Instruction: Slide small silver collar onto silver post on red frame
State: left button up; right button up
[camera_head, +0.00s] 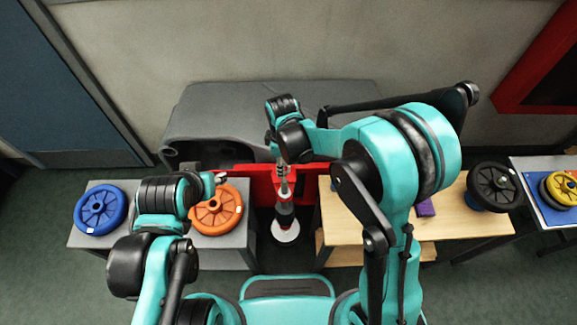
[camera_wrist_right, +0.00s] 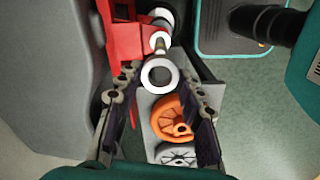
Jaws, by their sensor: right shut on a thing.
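The small silver collar (camera_wrist_right: 145,76) is a pale ring held between the fingertips of my right gripper (camera_wrist_right: 158,80), its opening facing the wrist camera. Just beyond it in the wrist view is the silver post (camera_wrist_right: 160,46), in front of a white disc. The collar looks apart from the post, but depth is hard to judge. The red frame (camera_wrist_right: 124,40) is left of the post; it also shows in the head view (camera_head: 262,188). There my right gripper (camera_head: 284,174) is over the frame and hides the collar. My left gripper (camera_head: 221,178) is above an orange wheel; its jaws are too small to read.
The orange wheel (camera_head: 218,212) and a blue wheel (camera_head: 100,208) lie on the grey table (camera_head: 165,254). A wooden table (camera_head: 455,222) stands right, with a black wheel (camera_head: 494,186). A grey housing (camera_head: 225,100) is behind the frame.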

aim_at(284, 180)
jog(key=shift+f+b, duration=0.55)
jog(key=shift+f, duration=0.3)
jog(key=shift+f+b, duration=1.55)
jog(key=shift+f, duration=0.5)
jog(key=shift+f, duration=0.1)
jog(key=shift+f+b, duration=0.15)
jog(key=shift+b, duration=0.15)
jog(key=shift+f, duration=0.1)
jog(key=shift+f+b, duration=0.1)
jog(key=shift+b, duration=0.2)
jog(key=shift+f+b, duration=0.5)
jog(key=shift+f, duration=0.05)
